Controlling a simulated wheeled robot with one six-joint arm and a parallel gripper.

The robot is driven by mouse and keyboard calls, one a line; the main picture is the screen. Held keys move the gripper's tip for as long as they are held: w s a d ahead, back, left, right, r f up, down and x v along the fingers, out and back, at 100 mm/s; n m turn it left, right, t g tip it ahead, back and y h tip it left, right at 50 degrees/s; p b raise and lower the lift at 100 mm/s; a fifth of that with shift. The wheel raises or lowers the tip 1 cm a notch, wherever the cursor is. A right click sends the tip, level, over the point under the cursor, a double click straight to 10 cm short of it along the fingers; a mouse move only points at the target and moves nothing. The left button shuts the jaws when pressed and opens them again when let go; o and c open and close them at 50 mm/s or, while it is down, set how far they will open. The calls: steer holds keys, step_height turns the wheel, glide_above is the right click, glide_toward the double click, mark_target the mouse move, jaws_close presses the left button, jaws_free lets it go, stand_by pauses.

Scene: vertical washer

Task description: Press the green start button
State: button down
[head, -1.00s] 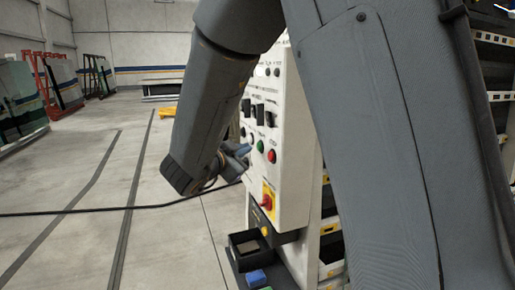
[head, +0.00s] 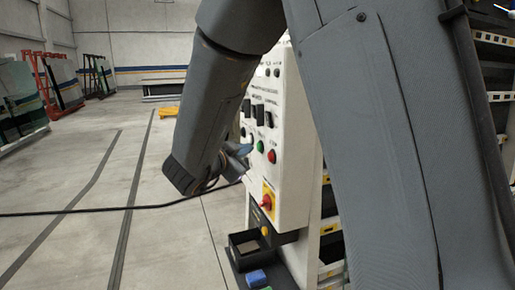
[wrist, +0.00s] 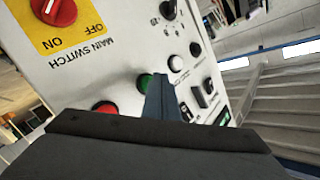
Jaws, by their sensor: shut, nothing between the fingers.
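The green start button (head: 260,147) is on the white control panel (head: 292,190), just left of a red button (head: 272,156) in the head view. In the wrist view the green button (wrist: 145,82) shows beside my gripper (wrist: 160,84), whose shut blue-grey fingertips partly cover it. In the head view my gripper (head: 243,152) is at the panel face, close to the green button, with nothing held. I cannot tell whether the fingertips touch the button.
A red main switch on a yellow plate (wrist: 75,40) is on the same panel, with black switches (head: 259,113) above the buttons. Open floor lies to the left.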

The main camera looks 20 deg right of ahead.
steer(key=shift+d, duration=0.2)
steer(key=shift+d, duration=0.55)
stand_by(0.8)
steer(key=shift+a, duration=0.1)
steer(key=shift+a+p, duration=0.3)
steer(key=shift+a, duration=0.5)
